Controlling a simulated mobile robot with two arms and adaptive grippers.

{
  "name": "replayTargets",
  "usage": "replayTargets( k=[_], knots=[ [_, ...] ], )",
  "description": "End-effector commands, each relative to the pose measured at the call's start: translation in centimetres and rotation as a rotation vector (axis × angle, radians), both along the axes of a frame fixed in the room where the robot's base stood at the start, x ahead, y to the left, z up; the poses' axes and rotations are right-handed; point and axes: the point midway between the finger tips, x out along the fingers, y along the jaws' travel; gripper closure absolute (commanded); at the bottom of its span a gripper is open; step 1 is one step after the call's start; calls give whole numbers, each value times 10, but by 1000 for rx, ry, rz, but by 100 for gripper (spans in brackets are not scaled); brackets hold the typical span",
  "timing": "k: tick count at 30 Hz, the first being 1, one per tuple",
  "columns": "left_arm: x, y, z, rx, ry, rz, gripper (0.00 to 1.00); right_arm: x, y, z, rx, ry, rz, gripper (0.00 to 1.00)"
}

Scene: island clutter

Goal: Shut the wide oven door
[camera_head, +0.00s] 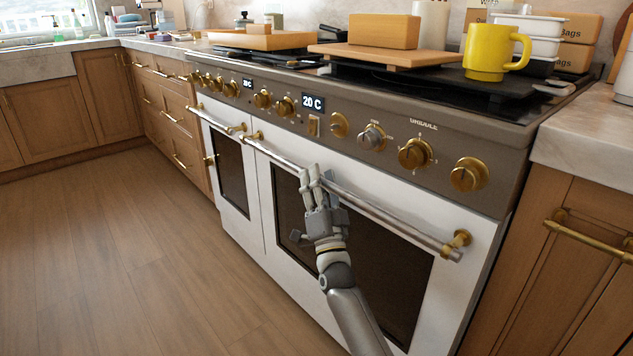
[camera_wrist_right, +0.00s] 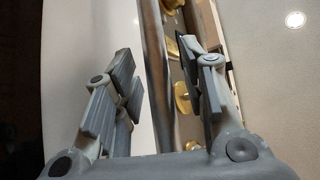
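The wide oven door (camera_head: 455,290) is white with a dark window, on the right part of the range. It looks flush or nearly flush with the range front; a small gap cannot be ruled out. Its long metal handle (camera_head: 385,212) runs across the top on brass mounts. My right gripper (camera_head: 316,178) is at the handle, left of its middle, and covers part of the window. In the right wrist view, the fingers of my right gripper (camera_wrist_right: 163,75) are spread, with the handle bar (camera_wrist_right: 158,65) between them and not clamped. My left gripper is not in view.
A narrower oven door (camera_head: 209,120) is to the left, apparently shut. Brass knobs (camera_head: 415,154) line the panel above. A yellow mug (camera_head: 487,52) and wooden boards (camera_head: 395,56) sit on the cooktop. A cabinet (camera_head: 545,270) stands at right. The wooden floor (camera_head: 110,250) is clear.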

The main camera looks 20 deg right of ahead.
Motion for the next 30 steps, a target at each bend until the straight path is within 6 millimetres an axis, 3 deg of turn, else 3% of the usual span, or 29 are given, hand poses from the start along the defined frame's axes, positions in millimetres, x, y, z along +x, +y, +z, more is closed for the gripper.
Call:
replayTargets(
  k=[11,24,30],
  knots=[
    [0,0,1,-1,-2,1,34,-6,2,-6,0,3,1,60],
    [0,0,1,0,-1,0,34,-72,15,-56,0,5,2,60],
    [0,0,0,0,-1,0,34,-91,18,-69,0,2,1,60]
  ],
)
